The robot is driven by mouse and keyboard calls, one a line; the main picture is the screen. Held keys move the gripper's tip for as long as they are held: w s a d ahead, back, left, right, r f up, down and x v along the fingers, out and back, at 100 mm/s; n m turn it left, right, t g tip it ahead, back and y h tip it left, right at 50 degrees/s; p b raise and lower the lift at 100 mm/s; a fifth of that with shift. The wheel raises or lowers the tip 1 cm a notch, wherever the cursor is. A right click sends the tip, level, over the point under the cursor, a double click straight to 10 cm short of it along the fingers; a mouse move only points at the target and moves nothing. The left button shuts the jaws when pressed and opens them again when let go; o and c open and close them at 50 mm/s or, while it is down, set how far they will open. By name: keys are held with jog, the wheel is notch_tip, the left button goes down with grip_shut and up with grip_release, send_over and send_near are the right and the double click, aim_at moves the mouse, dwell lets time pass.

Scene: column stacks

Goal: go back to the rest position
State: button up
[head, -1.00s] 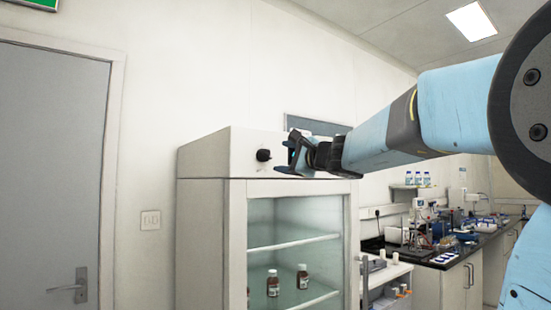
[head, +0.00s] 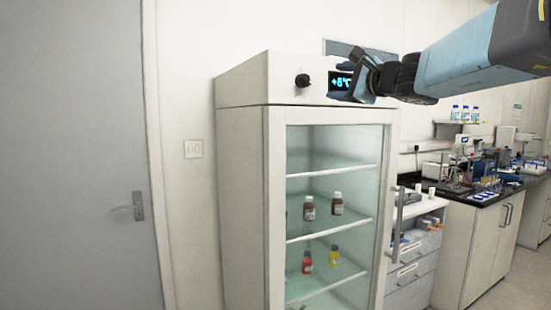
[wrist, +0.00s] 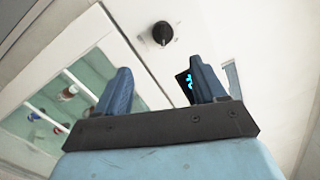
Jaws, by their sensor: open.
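My gripper (head: 356,82) is in the upper right of the head view, in front of the top panel of the glass-door fridge (head: 276,200). In the wrist view its two blue fingers (wrist: 163,88) stand apart with nothing between them. Beyond them is the fridge's white top panel, with a black knob (wrist: 162,33) and a lit display (wrist: 186,84). The display also shows in the head view (head: 340,81), reading about +8°C, partly covered by my gripper. My arm reaches in from the right.
The fridge door looks closed, with brown bottles (head: 309,208) and red and yellow bottles (head: 333,256) on its shelves. A grey door (head: 75,150) is at left. A drawer unit (head: 412,265) and a cluttered lab bench (head: 485,215) stand at right.

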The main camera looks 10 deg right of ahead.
jog(key=s+a+f+n+g, duration=0.4)
jog(key=s+a+f+n, duration=0.15)
jog(key=f, duration=0.45)
jog(key=s+a+f+n+g, duration=0.45)
jog(key=s+f, duration=0.25)
jog(key=f, duration=0.3)
jog(key=s+d+f+n+g+h, duration=0.3)
jog(key=s+d+f+n+h, duration=0.2)
jog(key=s+f, duration=0.7)
jog(key=f+n+h, duration=0.1)
jog(key=n, duration=0.1)
jog(key=shift+d+f+n+g+h, duration=0.15)
jog(key=shift+f+n+g+h, duration=0.15)
jog(key=shift+f+g+h, duration=0.1)
